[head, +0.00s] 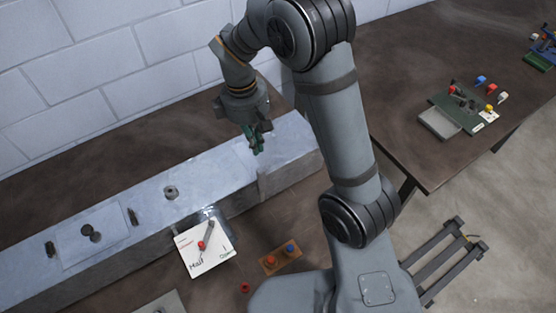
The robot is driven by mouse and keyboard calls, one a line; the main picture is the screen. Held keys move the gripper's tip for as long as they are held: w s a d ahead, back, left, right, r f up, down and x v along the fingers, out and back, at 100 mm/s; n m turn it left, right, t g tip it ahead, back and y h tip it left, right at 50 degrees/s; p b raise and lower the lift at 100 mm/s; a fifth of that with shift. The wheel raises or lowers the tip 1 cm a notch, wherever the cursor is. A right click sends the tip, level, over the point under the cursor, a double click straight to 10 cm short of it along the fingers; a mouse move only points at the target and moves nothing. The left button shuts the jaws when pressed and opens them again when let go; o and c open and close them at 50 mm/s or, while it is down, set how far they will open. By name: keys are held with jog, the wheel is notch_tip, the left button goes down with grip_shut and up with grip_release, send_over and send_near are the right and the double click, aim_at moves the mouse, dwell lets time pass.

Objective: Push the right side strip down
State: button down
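A long grey metal former (110,208) runs along the table by the wall, from lower left to the middle of the head view. A pale, sheet-like area (240,160) lies on top near its right end, with a step in the front face beside it. I cannot clearly make out the right side strip or whether it is bent. My gripper (257,148) points down over the right end of the former, with its dark green fingers close to the top surface. The fingers look close together, but the gap and any contact are too small to tell.
A white panel with a red-knobbed lever (203,247) stands at the former's front. An orange button box (281,259) lies on the brown table. A second table at right holds a green fixture (458,110). A block wall stands close behind.

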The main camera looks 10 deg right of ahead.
aim_at(261, 169)
jog(key=shift+s+a, duration=0.15)
jog(key=shift+a, duration=0.1)
jog(key=f+b, duration=0.4)
jog(key=d+f+b, duration=0.1)
jog(key=f+b, duration=0.1)
jog(key=f, duration=0.1)
jog(key=shift+b, duration=0.3)
jog(key=shift+s, duration=0.1)
